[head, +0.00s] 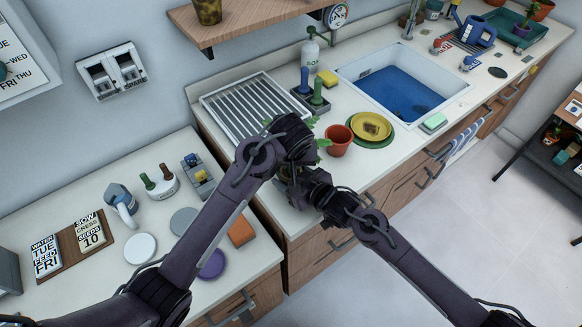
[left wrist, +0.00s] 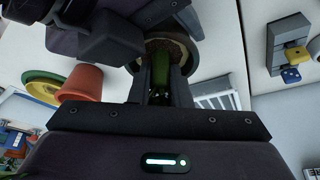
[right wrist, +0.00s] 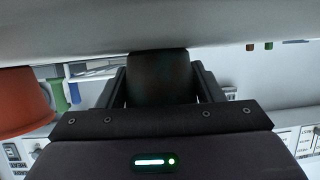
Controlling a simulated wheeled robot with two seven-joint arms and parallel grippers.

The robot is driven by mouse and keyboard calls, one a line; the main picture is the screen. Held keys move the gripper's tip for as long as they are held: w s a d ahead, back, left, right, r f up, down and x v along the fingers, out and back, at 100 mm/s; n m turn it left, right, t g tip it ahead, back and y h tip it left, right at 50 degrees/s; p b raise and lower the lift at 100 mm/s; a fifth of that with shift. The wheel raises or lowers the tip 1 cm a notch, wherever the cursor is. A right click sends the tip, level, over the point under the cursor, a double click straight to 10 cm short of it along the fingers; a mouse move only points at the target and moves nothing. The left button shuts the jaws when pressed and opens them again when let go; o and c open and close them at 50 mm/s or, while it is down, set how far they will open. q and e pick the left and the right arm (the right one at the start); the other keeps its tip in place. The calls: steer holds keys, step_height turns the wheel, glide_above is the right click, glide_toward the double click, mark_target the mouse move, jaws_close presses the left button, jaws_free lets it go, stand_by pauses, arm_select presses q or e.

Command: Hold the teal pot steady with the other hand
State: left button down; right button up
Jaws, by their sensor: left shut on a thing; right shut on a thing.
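A palm's green trunk (left wrist: 160,72) stands in dark soil inside a round pot in the left wrist view. My left gripper (left wrist: 160,88) is shut on that trunk, above the soil. My right gripper also shows in the head view (head: 296,190), low beside the left one.
A terracotta pot (head: 339,140) stands close to the right of my grippers. Beyond it are a yellow dish (head: 371,126), a sink (head: 390,88) and a drying rack (head: 240,108). An orange block (head: 241,231) and a purple disc (head: 211,264) lie on the lower counter.

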arm_select(q)
step_height(320, 180, up, 12)
steer(key=shift+f, duration=0.15)
stand_by(0.4)
arm_select(e)
steer(key=o, duration=1.1)
steer(key=shift+o, duration=0.2)
